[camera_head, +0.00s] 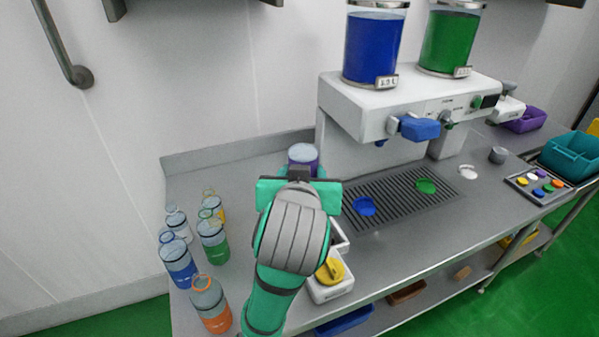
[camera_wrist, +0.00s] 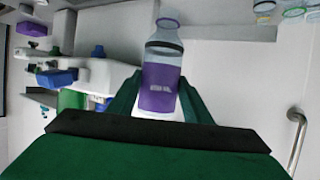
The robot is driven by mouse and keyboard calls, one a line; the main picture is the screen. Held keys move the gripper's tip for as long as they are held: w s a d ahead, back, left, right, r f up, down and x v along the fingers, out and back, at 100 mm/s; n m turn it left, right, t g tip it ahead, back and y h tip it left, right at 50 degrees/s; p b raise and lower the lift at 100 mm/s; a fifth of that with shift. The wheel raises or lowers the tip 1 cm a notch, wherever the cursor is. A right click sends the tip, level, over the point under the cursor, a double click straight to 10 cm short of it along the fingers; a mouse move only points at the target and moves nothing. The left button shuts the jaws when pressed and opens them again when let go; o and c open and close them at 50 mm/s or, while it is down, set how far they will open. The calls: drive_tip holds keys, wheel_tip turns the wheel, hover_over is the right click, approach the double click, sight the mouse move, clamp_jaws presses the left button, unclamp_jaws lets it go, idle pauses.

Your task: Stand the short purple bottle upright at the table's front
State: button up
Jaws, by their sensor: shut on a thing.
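The short purple bottle shows in the head view (camera_head: 303,157) just beyond my gripper (camera_head: 300,178), with its clear upper part and a strip of purple visible. In the wrist view the purple bottle (camera_wrist: 160,85) sits between the two green fingers of my gripper (camera_wrist: 158,100), which is shut on its purple band.
Several bottles stand at the table's left: orange (camera_head: 211,312), blue (camera_head: 179,268) and green (camera_head: 213,246) among them. A white box with a yellow knob (camera_head: 330,272) is right of my arm. The dispenser (camera_head: 400,100) and its drip grate (camera_head: 395,205) are to the right.

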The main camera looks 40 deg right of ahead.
drive_tip(key=m+t+y, duration=0.1)
drive_tip(key=m, duration=0.2)
drive_tip(key=shift+t+y, duration=0.3)
drive_tip(key=shift+t, duration=0.1)
drive_tip(key=shift+m, duration=0.5)
drive_tip(key=m+t+y, duration=0.1)
drive_tip(key=m, duration=0.1)
drive_tip(key=shift+m+t, duration=0.3)
drive_tip(key=shift+t, duration=0.1)
drive_tip(key=shift+d+m+t, duration=0.1)
drive_tip(key=shift+m+t, duration=0.4)
drive_tip(key=shift+m, duration=0.4)
drive_tip(key=shift+w, duration=0.15)
